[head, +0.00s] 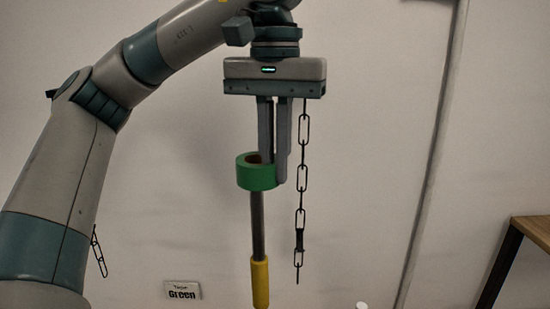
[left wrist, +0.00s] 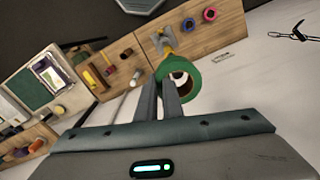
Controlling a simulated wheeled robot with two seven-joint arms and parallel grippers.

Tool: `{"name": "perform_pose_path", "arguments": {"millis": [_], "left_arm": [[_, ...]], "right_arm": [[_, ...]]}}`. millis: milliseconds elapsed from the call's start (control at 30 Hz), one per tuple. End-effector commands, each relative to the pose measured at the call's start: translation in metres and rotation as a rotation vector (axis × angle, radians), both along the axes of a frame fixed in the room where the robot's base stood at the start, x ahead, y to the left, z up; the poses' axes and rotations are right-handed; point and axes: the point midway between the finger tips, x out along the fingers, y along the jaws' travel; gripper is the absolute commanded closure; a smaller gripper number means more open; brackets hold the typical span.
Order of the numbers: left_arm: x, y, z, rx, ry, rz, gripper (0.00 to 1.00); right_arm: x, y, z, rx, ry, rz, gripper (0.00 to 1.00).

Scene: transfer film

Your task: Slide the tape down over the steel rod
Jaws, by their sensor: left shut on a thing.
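The green tape roll (head: 257,176) with a brown core hangs from my left gripper (head: 274,172), which points down. Its two fingers are shut on the right wall of the roll. The tape also shows in the left wrist view (left wrist: 193,80), at the fingertips, its hole partly open to view. The steel rod (head: 258,226) stands upright directly below the tape in the head view, with a yellow sleeve (head: 260,283) on its lower part. The rod's top end is hidden by the tape, and no rod sticks out above the roll. I cannot tell whether the tip is inside the hole.
A dark chain (head: 301,180) hangs just right of my fingers. A wooden table corner (head: 535,231) is at far right. A "Team Green" sign (head: 183,290) is low on the left. The left wrist view shows wooden boards (left wrist: 205,25) bearing colored rings and tools.

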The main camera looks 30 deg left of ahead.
Motion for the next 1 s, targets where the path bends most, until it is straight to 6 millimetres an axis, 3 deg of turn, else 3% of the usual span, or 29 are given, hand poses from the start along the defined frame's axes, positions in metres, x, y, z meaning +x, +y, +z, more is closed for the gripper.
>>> {"name": "perform_pose_path", "arguments": {"millis": [1000], "left_arm": [[0.0000, 0.0002, 0.0009, 0.001, 0.000, 0.000, 1.00]], "right_arm": [[0.0001, 0.0011, 0.0090, 0.001, 0.000, -0.001, 0.69]]}}
